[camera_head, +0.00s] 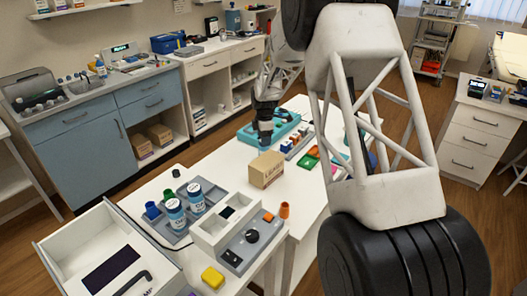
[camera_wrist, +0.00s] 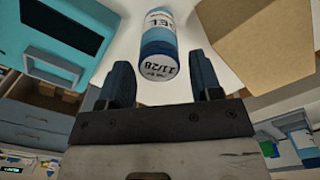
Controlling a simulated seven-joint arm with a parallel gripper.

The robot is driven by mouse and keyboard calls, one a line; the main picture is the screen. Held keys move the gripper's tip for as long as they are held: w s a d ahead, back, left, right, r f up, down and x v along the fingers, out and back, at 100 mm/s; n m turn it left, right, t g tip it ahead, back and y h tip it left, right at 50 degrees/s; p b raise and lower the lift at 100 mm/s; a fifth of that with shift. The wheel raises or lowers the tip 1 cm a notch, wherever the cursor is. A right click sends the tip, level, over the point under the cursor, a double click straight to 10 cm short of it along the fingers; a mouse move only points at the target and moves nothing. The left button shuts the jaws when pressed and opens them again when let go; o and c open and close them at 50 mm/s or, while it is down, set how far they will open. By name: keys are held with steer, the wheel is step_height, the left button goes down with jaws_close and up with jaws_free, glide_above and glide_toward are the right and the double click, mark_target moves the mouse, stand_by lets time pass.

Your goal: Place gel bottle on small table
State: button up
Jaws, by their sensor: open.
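The gel bottle (camera_wrist: 158,38), white and blue with "GEL" lettering, is in the wrist view just beyond my fingertips, roughly centred between them. A gap shows on both sides of it. My gripper (camera_wrist: 161,76) is open and holds nothing. In the head view my gripper (camera_head: 264,138) points down over the white table, between a teal tray and a cardboard box.
The cardboard box (camera_head: 266,169) stands close to my gripper, right in the wrist view. The teal tray (camera_head: 248,134) lies on the other side. Two blue bottles (camera_head: 175,215) stand in a grey tray nearer the front. An open drawer (camera_head: 60,250) juts out at front left.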

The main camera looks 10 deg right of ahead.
steer(key=shift+w+f, duration=0.1)
steer(key=shift+f, duration=2.35)
steer(key=c, duration=0.8)
steer(key=shift+r, duration=0.1)
steer(key=shift+r, duration=4.9)
steer(key=shift+r, duration=0.1)
